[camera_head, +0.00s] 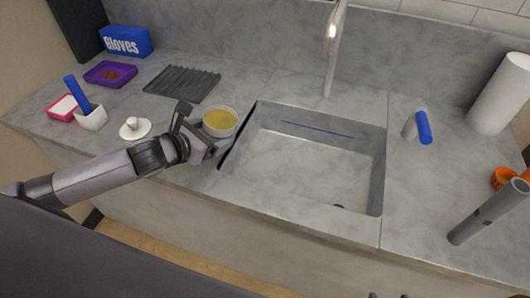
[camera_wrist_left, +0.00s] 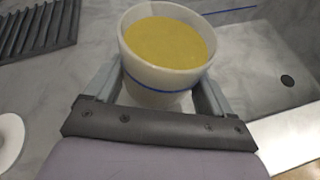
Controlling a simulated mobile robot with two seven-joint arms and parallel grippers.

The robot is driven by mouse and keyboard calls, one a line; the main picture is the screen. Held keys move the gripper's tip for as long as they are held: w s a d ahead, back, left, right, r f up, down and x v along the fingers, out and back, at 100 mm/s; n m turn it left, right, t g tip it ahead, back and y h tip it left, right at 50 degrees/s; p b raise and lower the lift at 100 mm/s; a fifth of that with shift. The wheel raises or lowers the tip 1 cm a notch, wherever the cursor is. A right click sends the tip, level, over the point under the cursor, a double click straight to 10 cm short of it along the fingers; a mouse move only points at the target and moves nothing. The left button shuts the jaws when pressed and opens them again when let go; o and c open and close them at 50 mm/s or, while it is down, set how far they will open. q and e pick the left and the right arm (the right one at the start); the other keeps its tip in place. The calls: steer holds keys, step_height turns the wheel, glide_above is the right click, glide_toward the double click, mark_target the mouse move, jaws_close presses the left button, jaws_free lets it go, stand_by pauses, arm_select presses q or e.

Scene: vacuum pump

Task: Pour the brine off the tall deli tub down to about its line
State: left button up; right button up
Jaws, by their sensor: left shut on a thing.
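The tall deli tub (camera_head: 219,123) is a pale, translucent round tub of yellow brine, at the left edge of the sink (camera_head: 300,165). In the left wrist view the tub (camera_wrist_left: 160,82) has a blue line around its wall, and the brine surface (camera_wrist_left: 166,42) stands well above that line, near the rim. My left gripper (camera_head: 207,148) is shut on the tub, with one finger on each side of it in the left wrist view (camera_wrist_left: 158,92). The tub looks close to upright. Its base is mostly hidden, so I cannot tell whether it touches the counter.
The sink is empty, with a drain (camera_wrist_left: 287,81) and a blue line on its far wall. A faucet (camera_head: 333,50) stands behind it. A ribbed dark mat (camera_head: 182,84), white lid-like disc (camera_head: 135,128) and white cup (camera_head: 91,118) lie left. A paper roll (camera_head: 500,95) stands right.

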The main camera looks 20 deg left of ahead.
arm_select(q)
steer(key=shift+d+r+m, duration=0.4)
stand_by(1.3)
steer(key=shift+d+f+m+y+b, duration=0.35)
steer(key=shift+d+y, duration=0.25)
steer(key=shift+y, duration=0.2)
stand_by(1.4)
steer(key=shift+d+r+m+p, duration=0.15)
steer(key=shift+m+p, duration=0.1)
steer(key=shift+p, duration=0.05)
